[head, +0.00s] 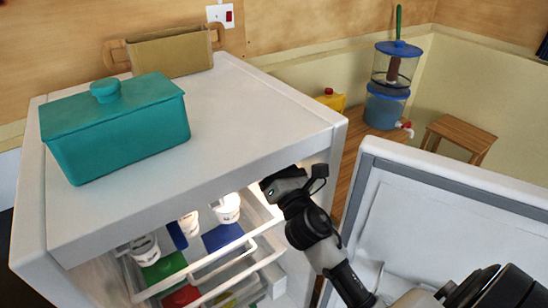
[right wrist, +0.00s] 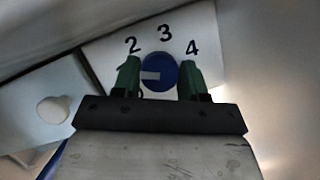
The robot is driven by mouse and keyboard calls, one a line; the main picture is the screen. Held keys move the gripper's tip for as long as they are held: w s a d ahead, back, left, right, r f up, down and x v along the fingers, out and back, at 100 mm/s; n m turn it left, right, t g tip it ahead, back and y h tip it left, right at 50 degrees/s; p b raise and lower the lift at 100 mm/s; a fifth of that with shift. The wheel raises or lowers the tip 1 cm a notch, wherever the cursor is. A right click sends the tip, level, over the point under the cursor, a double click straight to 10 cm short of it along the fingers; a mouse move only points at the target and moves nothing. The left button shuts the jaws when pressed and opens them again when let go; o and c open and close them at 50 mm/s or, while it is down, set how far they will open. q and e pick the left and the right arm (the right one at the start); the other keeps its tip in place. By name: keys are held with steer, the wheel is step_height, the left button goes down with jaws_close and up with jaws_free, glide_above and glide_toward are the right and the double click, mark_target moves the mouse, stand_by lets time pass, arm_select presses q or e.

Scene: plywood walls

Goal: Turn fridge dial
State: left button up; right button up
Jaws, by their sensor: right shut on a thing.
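The fridge dial (right wrist: 163,68) is a round blue knob on a white plate in the right wrist view. Its pale pointer mark faces left, below the 2. The numbers 2, 3 and 4 show around its top; lower marks are partly hidden. My right gripper (right wrist: 158,75) has its green fingers on either side of the dial, shut on it. In the head view my right gripper (head: 284,187) reaches into the open fridge (head: 240,110) near its upper right inner wall; the dial is hidden there. My left gripper is in neither view.
The open fridge door (head: 450,215) stands at the right. A teal lidded box (head: 115,130) and a tan holder (head: 170,52) sit on top. A white knob-like thing (right wrist: 53,110) is left of the dial.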

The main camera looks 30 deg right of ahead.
steer(key=shift+m+g+h+p, duration=0.4)
steer(key=shift+m+h, duration=0.3)
steer(key=shift+m, duration=0.7)
steer(key=o, duration=0.9)
steer(key=b+v, duration=0.4)
steer(key=v, duration=0.7)
steer(key=shift+w, duration=0.1)
